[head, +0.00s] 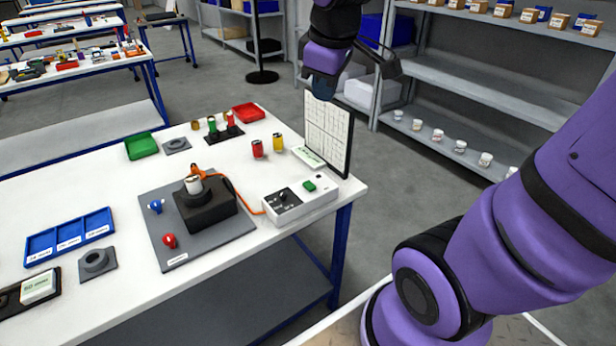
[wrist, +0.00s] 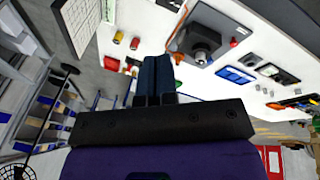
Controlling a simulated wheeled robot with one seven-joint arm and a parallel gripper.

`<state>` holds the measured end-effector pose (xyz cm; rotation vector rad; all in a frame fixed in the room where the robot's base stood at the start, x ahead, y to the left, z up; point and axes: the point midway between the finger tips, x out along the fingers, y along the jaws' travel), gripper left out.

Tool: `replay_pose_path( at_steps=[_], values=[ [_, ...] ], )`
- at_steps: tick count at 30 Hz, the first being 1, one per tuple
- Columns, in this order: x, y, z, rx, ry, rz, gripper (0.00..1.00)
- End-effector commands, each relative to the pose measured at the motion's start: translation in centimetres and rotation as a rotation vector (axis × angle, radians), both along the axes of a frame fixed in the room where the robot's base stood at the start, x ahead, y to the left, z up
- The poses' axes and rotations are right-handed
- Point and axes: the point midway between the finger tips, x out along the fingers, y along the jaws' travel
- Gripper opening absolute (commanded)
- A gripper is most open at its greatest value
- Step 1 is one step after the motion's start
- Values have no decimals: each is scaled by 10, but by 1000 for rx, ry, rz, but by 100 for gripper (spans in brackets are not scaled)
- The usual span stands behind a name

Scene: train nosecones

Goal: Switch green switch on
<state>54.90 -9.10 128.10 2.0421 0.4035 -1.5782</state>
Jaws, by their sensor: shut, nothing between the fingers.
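The green switch (head: 309,186) is a small green button on top of a white control box (head: 300,202) at the right front edge of the table in the head view. A black knob (head: 284,196) sits beside it on the same box. I cannot tell whether the switch is on. My gripper (head: 322,88) is up in the air behind the box, above the level of the table, far from the switch. In the wrist view its two dark fingers (wrist: 157,76) are together and empty. The green switch cannot be made out in the wrist view.
An upright white chart board (head: 328,130) stands behind the box. An orange cable (head: 239,192) runs from the box to a black block (head: 206,204) on a grey plate (head: 168,238). Red and yellow cylinders (head: 258,149) stand nearby. Shelves (head: 470,72) are behind at right.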

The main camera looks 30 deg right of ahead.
Motion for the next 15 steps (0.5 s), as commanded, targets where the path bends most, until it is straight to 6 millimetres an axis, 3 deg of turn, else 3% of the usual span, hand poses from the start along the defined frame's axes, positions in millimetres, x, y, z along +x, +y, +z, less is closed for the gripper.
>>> replay_pose_path(
  at_steps=[15],
  values=[
    [91,-33,-79,-93,189,487,0]
  ],
)
